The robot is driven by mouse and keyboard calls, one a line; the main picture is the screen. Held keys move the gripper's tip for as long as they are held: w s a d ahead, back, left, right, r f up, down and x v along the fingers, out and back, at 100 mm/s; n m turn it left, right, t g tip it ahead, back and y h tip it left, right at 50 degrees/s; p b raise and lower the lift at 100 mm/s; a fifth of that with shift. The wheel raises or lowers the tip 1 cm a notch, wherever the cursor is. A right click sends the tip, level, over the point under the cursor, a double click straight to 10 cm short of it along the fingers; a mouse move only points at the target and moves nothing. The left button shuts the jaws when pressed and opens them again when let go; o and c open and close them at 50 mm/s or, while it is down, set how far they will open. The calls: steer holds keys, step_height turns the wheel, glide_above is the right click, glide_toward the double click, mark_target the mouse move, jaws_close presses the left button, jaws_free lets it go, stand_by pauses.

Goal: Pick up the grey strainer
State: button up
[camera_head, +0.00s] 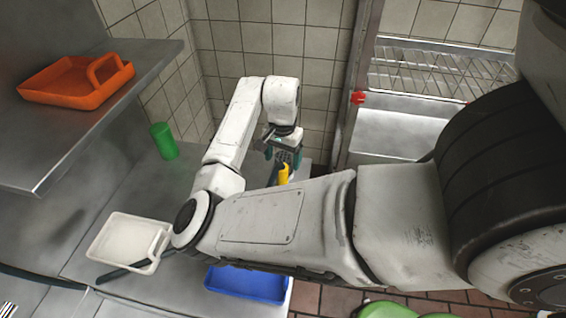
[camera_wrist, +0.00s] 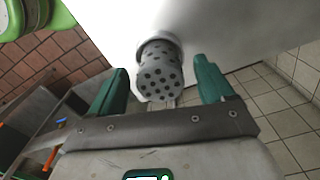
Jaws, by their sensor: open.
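The grey strainer (camera_wrist: 161,78), a short cylinder with dark round holes, shows in the wrist view in front of a white surface. My gripper (camera_wrist: 161,66) is open, with one green finger on each side of the strainer and a visible gap on both sides. In the head view my gripper (camera_head: 284,157) is at the back middle by the tiled wall. The strainer shows only small there, between the fingers (camera_head: 287,156). A yellow object (camera_head: 283,175) is just below it in that view. I cannot tell how the strainer's far end rests.
An orange tray (camera_head: 62,92) lies on the upper left shelf. A wire rack (camera_head: 430,73) is at the right. My arm hides part of the counter.

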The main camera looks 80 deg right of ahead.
steer(key=shift+f, duration=0.55)
steer(key=c, duration=1.1)
